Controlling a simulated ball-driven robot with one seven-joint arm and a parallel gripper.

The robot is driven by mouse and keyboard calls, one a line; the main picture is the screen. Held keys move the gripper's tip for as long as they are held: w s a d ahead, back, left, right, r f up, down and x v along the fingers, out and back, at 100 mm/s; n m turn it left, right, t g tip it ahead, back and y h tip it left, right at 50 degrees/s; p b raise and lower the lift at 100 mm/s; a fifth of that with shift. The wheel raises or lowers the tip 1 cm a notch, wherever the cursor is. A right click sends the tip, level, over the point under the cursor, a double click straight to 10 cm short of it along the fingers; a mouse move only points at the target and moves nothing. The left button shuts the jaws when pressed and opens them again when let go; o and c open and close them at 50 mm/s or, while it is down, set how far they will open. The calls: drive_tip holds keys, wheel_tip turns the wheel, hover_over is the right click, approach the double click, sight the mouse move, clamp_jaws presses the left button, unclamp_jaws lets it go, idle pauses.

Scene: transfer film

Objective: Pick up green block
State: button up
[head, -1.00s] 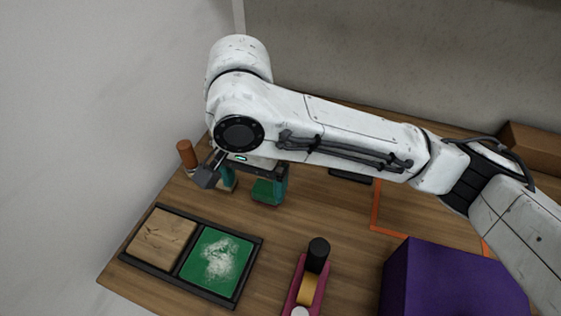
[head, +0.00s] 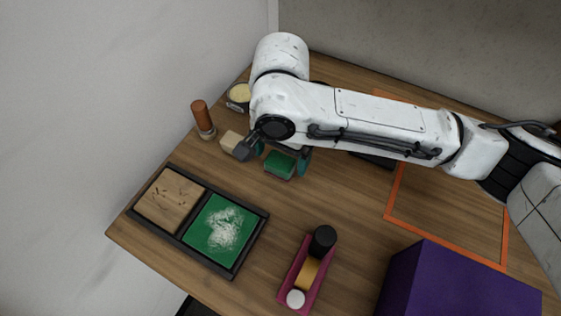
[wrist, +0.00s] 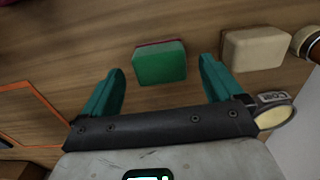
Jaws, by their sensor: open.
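The green block (head: 280,164) lies on the wooden table, just in front of my gripper in the head view. In the wrist view the green block (wrist: 160,64) shows a green top and a dark red strip along its far side. My gripper (wrist: 163,78) is open, with its two teal fingers apart and the block in line with the gap between them. Nothing is held. In the head view my gripper (head: 281,163) is partly hidden by my arm.
A two-part tray (head: 257,238), a pink holder (head: 287,283), a purple box (head: 455,283) and an orange outline (head: 392,196) occupy the table.

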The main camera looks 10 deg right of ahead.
sight(280, 160)
drive_tip(key=shift+f, duration=1.6)
drive_tip(key=c, duration=1.1)
